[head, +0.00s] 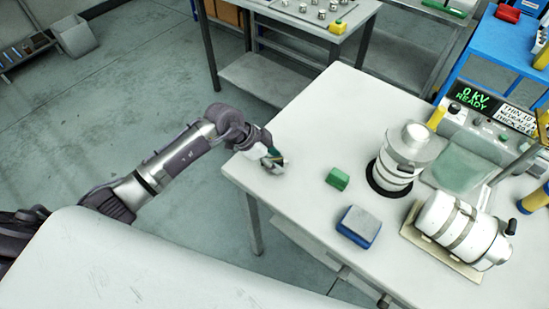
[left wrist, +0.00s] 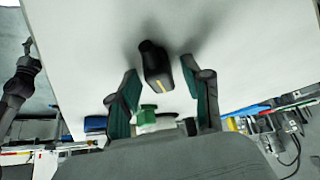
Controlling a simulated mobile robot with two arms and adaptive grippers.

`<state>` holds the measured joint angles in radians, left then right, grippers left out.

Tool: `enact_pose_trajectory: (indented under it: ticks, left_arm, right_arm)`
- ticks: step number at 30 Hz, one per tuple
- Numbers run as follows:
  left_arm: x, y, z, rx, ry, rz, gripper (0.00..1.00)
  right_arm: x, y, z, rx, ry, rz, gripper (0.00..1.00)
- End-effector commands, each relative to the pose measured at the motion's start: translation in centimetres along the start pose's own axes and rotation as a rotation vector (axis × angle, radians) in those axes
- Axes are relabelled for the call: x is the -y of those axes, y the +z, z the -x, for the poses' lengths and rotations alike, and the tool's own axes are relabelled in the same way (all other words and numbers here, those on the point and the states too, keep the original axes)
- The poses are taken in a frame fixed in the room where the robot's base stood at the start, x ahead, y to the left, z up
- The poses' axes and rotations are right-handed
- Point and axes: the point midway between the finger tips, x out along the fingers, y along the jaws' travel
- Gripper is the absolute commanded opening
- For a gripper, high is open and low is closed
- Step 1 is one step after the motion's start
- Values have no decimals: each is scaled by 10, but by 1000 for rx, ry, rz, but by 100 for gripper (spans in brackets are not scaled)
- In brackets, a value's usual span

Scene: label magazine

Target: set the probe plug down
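The probe plug (left wrist: 157,68), a black body with a yellow stripe, shows in the left wrist view at the white table top, between and just beyond my fingertips. My left gripper (left wrist: 158,76) is open, its two green-lined fingers spread apart; the right-hand finger's tip is close beside the plug, and I cannot tell whether they touch. In the head view my left gripper (head: 272,162) is low over the near left corner of the white table (head: 300,128); the plug is too small to make out there.
A green block (head: 337,179) and a blue block with a grey top (head: 359,227) stand right of my gripper. Beyond are a white-and-metal canister (head: 398,163), a lying cylinder (head: 463,232) and a console reading "0 kV READY" (head: 472,98). The table's left edge is close.

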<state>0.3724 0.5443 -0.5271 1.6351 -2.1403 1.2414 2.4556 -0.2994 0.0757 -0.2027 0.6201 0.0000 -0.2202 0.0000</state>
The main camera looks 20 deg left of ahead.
Motion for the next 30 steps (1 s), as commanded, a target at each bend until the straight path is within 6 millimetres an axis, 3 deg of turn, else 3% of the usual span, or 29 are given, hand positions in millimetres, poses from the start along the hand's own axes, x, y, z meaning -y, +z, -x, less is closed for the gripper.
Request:
enact_pose_trajectory:
  ticks: [8,21,30]
  left_arm:
    - [1,-1,11,-1,-3,-2,49]
    - [1,0,98,0,-4,-2,49]
    - [0,-1,122,0,0,0,49]
  right_arm:
    - [-5,2,-2,2,6,1,69]
    - [-6,4,-16,2,7,-1,69]
    - [-5,4,-19,2,7,-1,69]
